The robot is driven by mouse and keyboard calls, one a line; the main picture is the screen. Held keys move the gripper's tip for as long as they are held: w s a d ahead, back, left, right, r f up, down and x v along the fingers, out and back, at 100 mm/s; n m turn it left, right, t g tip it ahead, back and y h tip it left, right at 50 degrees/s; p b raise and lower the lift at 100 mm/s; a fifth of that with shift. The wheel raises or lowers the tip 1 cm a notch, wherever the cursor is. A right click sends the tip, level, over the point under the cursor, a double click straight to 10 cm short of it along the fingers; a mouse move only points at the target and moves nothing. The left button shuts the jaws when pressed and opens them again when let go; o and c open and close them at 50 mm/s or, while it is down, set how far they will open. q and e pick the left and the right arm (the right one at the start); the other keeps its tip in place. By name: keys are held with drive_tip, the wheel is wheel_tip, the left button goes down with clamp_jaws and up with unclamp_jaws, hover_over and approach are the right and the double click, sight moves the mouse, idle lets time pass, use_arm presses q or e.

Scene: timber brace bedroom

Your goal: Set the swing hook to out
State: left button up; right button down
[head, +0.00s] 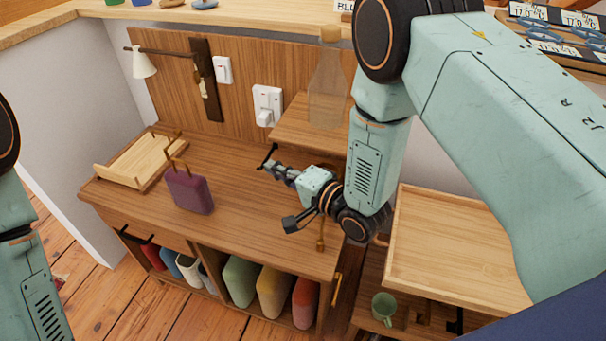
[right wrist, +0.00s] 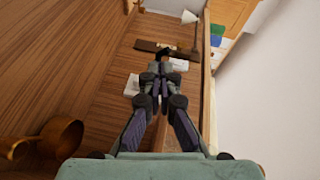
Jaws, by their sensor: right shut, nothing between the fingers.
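My right gripper (head: 270,163) is shut and empty above the wooden desk top, pointing toward the back wall panel. It also shows in the right wrist view (right wrist: 162,68), fingers together. A dark upright timber board (head: 207,80) on the panel carries a rod with a white lamp shade (head: 143,64) and a small brass piece. A brass fitting (head: 320,240) sits by the desk's front edge, below my right wrist. I cannot tell for certain which brass piece is the swing hook, or its setting. My left gripper is out of view; only its arm shows.
A purple handled box (head: 189,191) and a wooden tray (head: 140,157) stand on the desk's left. A white switch (head: 223,70) and a socket (head: 267,105) are on the panel. A translucent bottle (head: 327,88) stands on the shelf beside my right arm. Lower right are a wooden tray-like surface (head: 455,250) and green mug (head: 384,307).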

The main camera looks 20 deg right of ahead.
drive_tip(key=v, duration=1.1)
drive_tip(key=shift+d, duration=0.2)
drive_tip(key=shift+s, duration=0.1)
